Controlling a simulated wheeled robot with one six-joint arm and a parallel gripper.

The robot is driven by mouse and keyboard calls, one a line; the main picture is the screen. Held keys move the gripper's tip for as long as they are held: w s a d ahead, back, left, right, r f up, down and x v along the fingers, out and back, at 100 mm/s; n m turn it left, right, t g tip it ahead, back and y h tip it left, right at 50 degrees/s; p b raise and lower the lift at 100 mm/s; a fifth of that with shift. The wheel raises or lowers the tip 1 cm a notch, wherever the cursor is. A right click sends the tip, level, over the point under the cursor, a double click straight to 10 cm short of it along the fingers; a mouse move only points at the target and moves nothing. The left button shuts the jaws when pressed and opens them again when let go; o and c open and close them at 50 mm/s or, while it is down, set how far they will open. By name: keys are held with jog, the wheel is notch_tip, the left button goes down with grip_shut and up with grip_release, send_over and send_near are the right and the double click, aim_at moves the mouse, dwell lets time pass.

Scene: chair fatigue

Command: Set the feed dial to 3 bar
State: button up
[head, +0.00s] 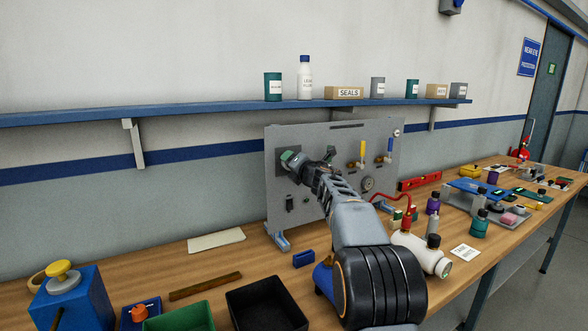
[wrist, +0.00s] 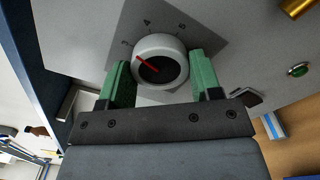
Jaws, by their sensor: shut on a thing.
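The feed dial (wrist: 160,62) is a round knob with a white rim, a dark face and a red pointer, on a grey square plate (wrist: 110,22) of the upright panel (head: 338,143). In the wrist view the red pointer slants to the upper left, towards small marks on the plate. In the head view my gripper (head: 292,160) is at the panel's left part, and my arm hides much of the panel's lower middle.
A green button (wrist: 298,71) shows in the wrist view. A red level (head: 420,181), bottles and a white cylinder (head: 422,252) crowd the bench's right. Bins (head: 266,306) stand in front.

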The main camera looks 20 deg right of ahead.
jog(key=shift+f+n+b, duration=0.1)
jog(key=shift+n+b, duration=0.45)
jog(key=shift+n, duration=0.95)
jog(key=o, duration=0.9)
jog(key=shift+s, duration=0.1)
jog(key=s+b, duration=0.1)
jog(key=s, duration=0.3)
jog(key=s+d+b, duration=0.1)
jog(key=s, duration=0.4)
jog(key=s+b, duration=0.1)
jog(key=s, duration=0.3)
jog(key=shift+s+d, duration=0.3)
